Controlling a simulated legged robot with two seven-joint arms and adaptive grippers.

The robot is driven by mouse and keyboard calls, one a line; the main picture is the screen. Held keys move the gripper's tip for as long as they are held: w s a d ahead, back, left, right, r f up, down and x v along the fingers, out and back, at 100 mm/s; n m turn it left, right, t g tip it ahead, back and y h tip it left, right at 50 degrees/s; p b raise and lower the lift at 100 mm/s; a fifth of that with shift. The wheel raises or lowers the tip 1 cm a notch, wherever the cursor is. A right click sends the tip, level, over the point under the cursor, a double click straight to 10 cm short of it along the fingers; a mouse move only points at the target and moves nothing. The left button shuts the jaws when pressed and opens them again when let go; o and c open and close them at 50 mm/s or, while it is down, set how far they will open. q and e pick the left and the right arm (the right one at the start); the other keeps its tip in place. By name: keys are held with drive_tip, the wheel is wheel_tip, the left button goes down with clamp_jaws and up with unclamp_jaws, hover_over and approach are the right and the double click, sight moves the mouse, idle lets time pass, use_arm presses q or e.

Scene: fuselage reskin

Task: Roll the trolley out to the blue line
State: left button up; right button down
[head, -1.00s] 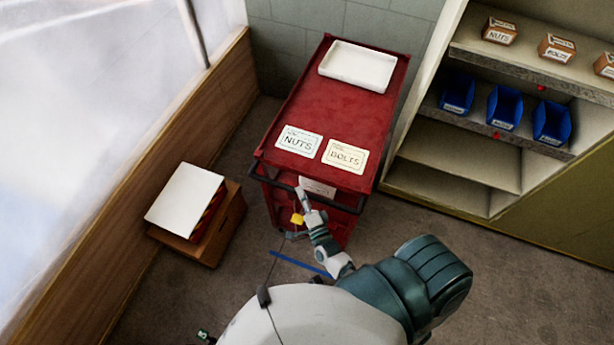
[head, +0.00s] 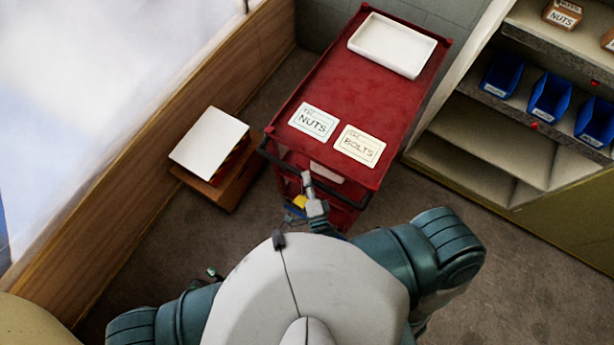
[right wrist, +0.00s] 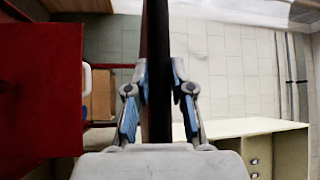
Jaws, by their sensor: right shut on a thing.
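The red trolley (head: 355,95) stands in the middle of the head view, with a dark handle bar (head: 270,156) along its near end. My right gripper (head: 307,180) is at that bar, and the right wrist view shows its fingers shut on the dark bar (right wrist: 158,60).
A white tray (head: 392,44), a NUTS card (head: 314,122) and a BOLTS card (head: 359,145) lie on the trolley. A wooden box with a white top (head: 209,140) stands to the left by the wall. Shelves with blue bins (head: 550,98) stand right. Floor at lower right is clear.

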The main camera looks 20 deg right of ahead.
drive_tip(key=shift+d+f, duration=0.1)
drive_tip(key=shift+d, duration=0.2)
drive_tip(key=c, duration=1)
unclamp_jaws()
drive_tip(key=shift+w+d, duration=0.1)
drive_tip(key=shift+d, duration=0.05)
drive_tip(key=shift+s, duration=0.3)
use_arm(q)
drive_tip(key=shift+d+r, duration=0.1)
drive_tip(key=shift+d, duration=0.25)
use_arm(e)
drive_tip(key=s, duration=0.4)
drive_tip(key=s+f, duration=0.1)
drive_tip(key=s, duration=0.2)
drive_tip(key=shift+a, duration=0.25)
